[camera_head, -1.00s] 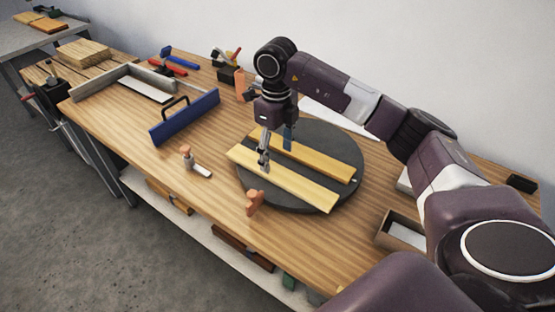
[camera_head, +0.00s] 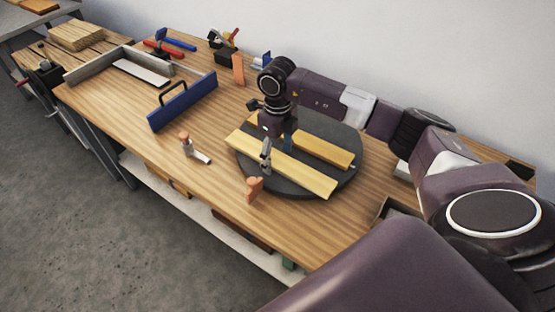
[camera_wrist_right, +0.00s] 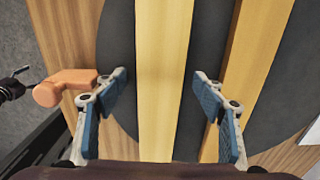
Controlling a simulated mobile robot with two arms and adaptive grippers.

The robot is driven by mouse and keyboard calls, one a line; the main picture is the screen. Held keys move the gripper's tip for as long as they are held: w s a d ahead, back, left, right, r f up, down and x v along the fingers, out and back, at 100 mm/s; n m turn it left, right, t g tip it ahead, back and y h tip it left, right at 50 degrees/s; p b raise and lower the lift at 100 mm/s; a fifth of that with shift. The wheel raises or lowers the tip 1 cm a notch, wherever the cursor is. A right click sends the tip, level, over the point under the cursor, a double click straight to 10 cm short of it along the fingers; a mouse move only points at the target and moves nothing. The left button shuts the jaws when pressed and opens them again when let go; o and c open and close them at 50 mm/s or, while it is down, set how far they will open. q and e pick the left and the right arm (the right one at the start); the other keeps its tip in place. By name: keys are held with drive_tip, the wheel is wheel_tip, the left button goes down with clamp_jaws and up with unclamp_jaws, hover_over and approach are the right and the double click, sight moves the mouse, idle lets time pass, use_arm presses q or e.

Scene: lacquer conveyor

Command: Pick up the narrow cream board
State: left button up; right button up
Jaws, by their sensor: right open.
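Two pale yellow-cream boards lie roughly parallel on a dark round turntable (camera_head: 330,188). The front board (camera_head: 302,176) is longer and paler; the back board (camera_head: 325,151) lies behind it. My right gripper (camera_head: 277,157) is open above the front board, pointing down. In the right wrist view, the front board (camera_wrist_right: 164,80) runs between the two blue-padded fingers (camera_wrist_right: 160,85), with neither closed on it. The back board (camera_wrist_right: 240,70) passes under the right finger. Whether the fingertips reach the board's sides is unclear. My left gripper is not in view.
An orange peg-like piece (camera_head: 254,190) stands close by the turntable's front edge; it also shows in the wrist view (camera_wrist_right: 65,85). A blue plate with a handle (camera_head: 185,100) and a grey fence (camera_head: 112,66) stand to the left.

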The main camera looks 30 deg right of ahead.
drive_tip(key=c, duration=1.4)
drive_tip(key=shift+r, duration=0.1)
